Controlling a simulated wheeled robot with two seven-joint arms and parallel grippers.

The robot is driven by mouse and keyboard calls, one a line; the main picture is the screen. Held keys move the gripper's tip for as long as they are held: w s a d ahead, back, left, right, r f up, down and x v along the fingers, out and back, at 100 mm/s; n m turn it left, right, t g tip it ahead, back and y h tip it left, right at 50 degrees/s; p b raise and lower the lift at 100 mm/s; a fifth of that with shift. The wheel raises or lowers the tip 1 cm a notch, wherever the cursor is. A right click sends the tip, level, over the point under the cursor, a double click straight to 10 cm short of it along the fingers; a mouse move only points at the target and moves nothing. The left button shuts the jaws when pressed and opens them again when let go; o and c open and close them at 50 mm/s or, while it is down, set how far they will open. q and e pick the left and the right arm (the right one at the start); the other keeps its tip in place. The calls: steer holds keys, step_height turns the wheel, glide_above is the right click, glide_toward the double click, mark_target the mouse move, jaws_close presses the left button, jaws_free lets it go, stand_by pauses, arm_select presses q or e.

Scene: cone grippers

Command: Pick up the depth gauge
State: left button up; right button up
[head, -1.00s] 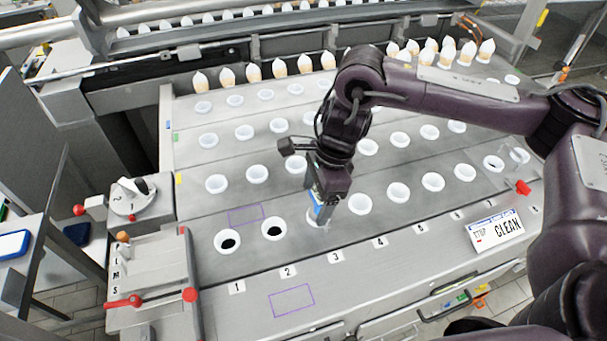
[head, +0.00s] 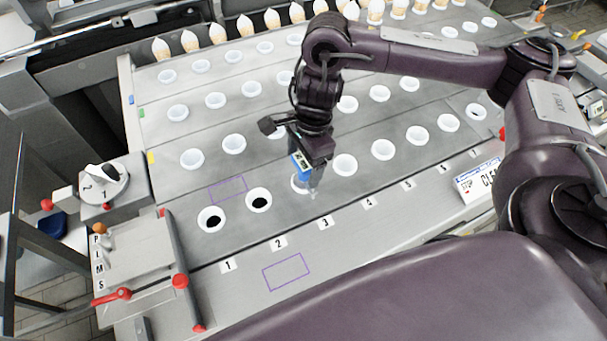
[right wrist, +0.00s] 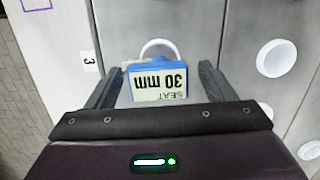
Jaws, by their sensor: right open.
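The depth gauge (head: 301,164) is a blue device at the front-row hole above label 3. In the right wrist view the gauge (right wrist: 160,84) shows a pale display reading "SEAT 30 mm", upside down. A white ring shows just beyond it. My right gripper (head: 311,176) points down at the gauge and partly hides it. In the right wrist view the fingers of the gripper (right wrist: 159,78) are open, one on each side of the gauge, with a gap visible at the right. Whether the left finger touches it I cannot tell. My left gripper is not in view.
The grey plate (head: 228,188) has rows of white-rimmed holes and numbered labels. A lever panel (head: 135,260) and a dial (head: 103,184) stand at the left. Filled cones (head: 218,30) line the back. A CLEAN sign (head: 478,182) sits at the right. A purple outline (head: 286,272) marks bare front plate.

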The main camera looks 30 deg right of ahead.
steer(key=shift+s+a+f, duration=0.1)
steer(key=shift+a+f, duration=0.05)
steer(key=shift+f, duration=0.7)
steer(key=c, duration=1.3)
